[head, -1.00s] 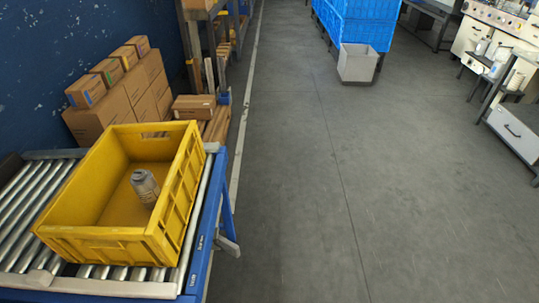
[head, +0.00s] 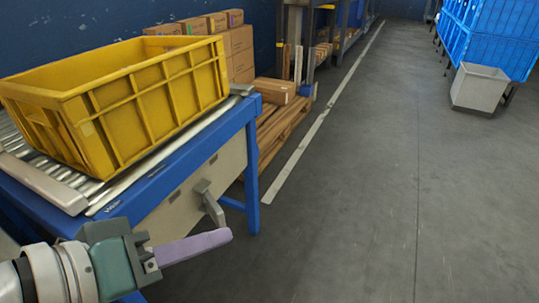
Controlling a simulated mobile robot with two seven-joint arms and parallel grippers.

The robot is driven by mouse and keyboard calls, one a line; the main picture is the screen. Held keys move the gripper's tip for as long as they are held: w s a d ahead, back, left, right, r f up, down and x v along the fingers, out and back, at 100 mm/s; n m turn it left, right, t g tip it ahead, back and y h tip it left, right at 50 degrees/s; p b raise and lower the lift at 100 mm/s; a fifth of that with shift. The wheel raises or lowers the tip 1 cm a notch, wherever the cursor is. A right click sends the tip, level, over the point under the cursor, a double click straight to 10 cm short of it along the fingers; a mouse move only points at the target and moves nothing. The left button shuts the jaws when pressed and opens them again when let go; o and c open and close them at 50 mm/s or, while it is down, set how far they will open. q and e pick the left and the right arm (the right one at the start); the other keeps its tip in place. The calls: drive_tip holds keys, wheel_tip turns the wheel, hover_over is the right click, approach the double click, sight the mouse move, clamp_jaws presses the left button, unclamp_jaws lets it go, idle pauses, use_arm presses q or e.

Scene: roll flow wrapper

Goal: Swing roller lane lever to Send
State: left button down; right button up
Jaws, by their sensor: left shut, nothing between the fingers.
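The grey lever (head: 210,204) sits on the pale side panel of the roller lane (head: 176,165), below its blue rail. Its arm slants down and to the right from a small grey mount. I cannot read a Send mark. My left gripper (head: 229,235) comes in from the bottom left, with a green body and pale purple fingers. The fingers are shut and empty and point right. In the picture their tips lie just below the lever's lower end; I cannot tell whether they touch it. My right gripper is out of view.
A yellow crate (head: 155,108) stands on the rollers above the lever; its inside is mostly hidden. Cardboard boxes (head: 237,45) and a wooden pallet (head: 275,135) are behind the lane. A grey bin (head: 480,88) stands at the upper right. The floor to the right is clear.

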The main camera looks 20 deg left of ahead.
use_arm(q)
drive_tip(key=w+a+f+n+t+y+b, duration=0.1)
drive_tip(key=a+f+n+t+y+b, duration=0.1)
drive_tip(key=a+f+n+b, duration=0.45)
drive_tip(key=a+f+n+t+y+b, duration=0.2)
drive_tip(key=a+f+y+b, duration=0.1)
drive_tip(key=f+b, duration=0.7)
drive_tip(key=w+a+f+n+t+y+b, duration=0.1)
drive_tip(key=a+f+n+t+y+b, duration=0.1)
drive_tip(key=a+f+n+b, duration=0.5)
drive_tip(key=m+b, duration=0.2)
drive_tip(key=b, duration=0.3)
approach(212, 208)
drive_tip(key=w+a+f, duration=0.3)
drive_tip(key=f, duration=0.1)
drive_tip(key=w+d, duration=0.2)
drive_tip(key=shift+w+d+r+y, duration=0.15)
drive_tip(key=shift+w+r+y, duration=0.1)
drive_tip(key=shift+w+y, duration=0.05)
